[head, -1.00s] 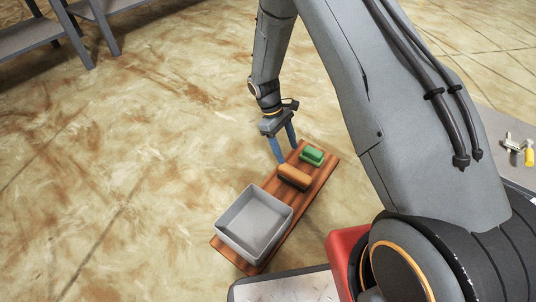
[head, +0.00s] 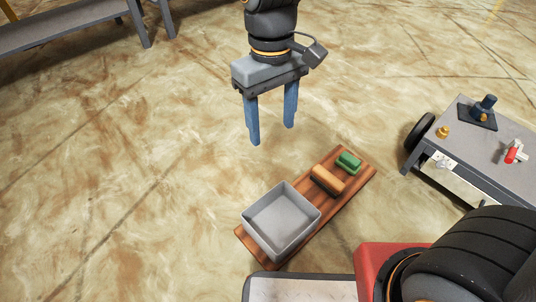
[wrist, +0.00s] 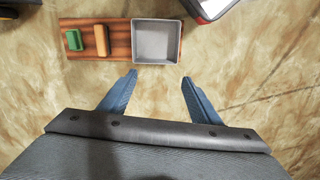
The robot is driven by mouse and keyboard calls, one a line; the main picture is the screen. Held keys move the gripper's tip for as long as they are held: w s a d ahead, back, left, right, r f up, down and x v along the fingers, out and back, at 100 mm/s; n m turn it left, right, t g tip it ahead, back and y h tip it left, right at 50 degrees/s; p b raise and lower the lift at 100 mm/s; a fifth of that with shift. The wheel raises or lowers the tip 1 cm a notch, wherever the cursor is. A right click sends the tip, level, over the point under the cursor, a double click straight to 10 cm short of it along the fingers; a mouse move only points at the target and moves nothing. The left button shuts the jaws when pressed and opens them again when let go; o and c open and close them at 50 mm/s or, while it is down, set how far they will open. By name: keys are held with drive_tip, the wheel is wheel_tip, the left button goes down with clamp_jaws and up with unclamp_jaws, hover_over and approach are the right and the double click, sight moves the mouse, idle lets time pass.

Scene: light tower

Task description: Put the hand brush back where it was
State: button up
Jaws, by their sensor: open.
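The hand brush (head: 327,180), with an orange-brown top and dark underside, lies on a wooden board (head: 313,224) between a grey open bin and a green block-like item. It also shows in the wrist view (wrist: 101,41). My gripper (head: 272,137) is open and empty, raised in the air up and left of the board in the head view. In the wrist view its blue fingers (wrist: 157,79) point toward the bin, with bare floor between them. Nothing touches the brush but the board.
The grey bin (head: 283,247) looks empty on the board's near end; the green item (head: 348,162) sits at the far end. A grey cart (head: 488,150) with small fittings stands at right. A grey bench (head: 70,28) is at upper left. Floor between is clear.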

drive_tip(key=s+r+y, duration=0.1)
drive_tip(key=s+r, duration=0.1)
drive_tip(key=s, duration=0.4)
drive_tip(key=s+r+y, duration=0.1)
drive_tip(key=s+r, duration=0.1)
drive_tip(key=s, duration=0.4)
drive_tip(key=shift+s+r+t, duration=0.3)
drive_tip(key=shift+s, duration=0.1)
drive_tip(key=shift+r, duration=0.15)
drive_tip(key=d+r+m+p, duration=0.2)
drive_tip(key=d+r+p, duration=0.5)
drive_tip(key=r+p, duration=0.3)
drive_tip(key=d+r+m+h+p, duration=0.1)
drive_tip(key=d+r+m+p, duration=0.2)
drive_tip(key=d+r+p, duration=0.4)
drive_tip(key=d+r+m+p, duration=0.2)
drive_tip(key=d+r+p, duration=0.5)
drive_tip(key=r+p, duration=0.7)
drive_tip(key=shift+r+m+h+p, duration=0.3)
drive_tip(key=shift+m+p, duration=0.1)
drive_tip(key=shift+p, duration=4.5)
